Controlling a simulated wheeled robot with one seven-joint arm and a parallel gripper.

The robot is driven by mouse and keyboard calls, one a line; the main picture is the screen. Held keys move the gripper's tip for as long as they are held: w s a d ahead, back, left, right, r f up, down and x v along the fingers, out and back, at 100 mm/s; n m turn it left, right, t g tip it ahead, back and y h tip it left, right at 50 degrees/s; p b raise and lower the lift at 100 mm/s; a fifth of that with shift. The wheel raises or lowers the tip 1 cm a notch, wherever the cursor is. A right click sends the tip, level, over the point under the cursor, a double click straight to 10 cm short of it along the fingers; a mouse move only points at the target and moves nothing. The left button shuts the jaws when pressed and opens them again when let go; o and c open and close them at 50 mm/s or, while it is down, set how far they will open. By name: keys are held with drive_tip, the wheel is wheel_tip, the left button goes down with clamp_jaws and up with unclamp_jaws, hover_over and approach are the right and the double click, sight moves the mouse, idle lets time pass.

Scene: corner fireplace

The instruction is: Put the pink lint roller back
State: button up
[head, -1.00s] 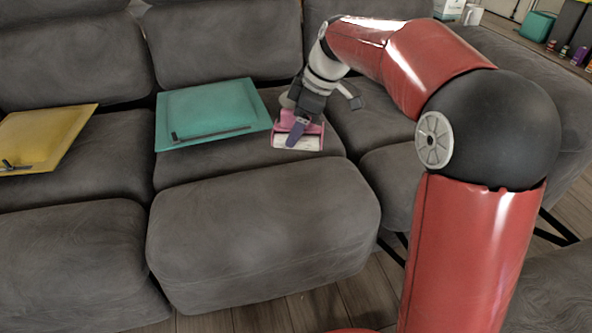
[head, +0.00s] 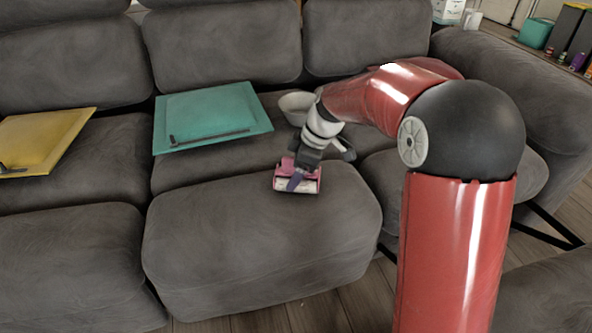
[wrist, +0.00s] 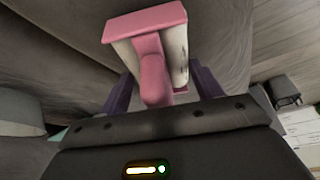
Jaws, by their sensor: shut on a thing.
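The pink lint roller (head: 311,186) with a white roll is held by my gripper (head: 294,180) in the head view, over the front part of the grey sofa seat. In the wrist view the lint roller (wrist: 152,62) sits between the two purple fingers of my gripper (wrist: 158,92), its pink handle pointing toward the palm. My gripper is shut on it. I cannot tell whether the roller touches the cushion below.
A teal tray-like panel (head: 225,105) with a dark bar lies on the seat to the left. A yellow panel (head: 45,135) lies farther left. A pale bowl (head: 296,104) sits behind my gripper. The front seat cushion (head: 250,240) is clear.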

drive_tip(key=o, duration=0.4)
drive_tip(key=shift+f, duration=0.15)
drive_tip(key=o, duration=0.5)
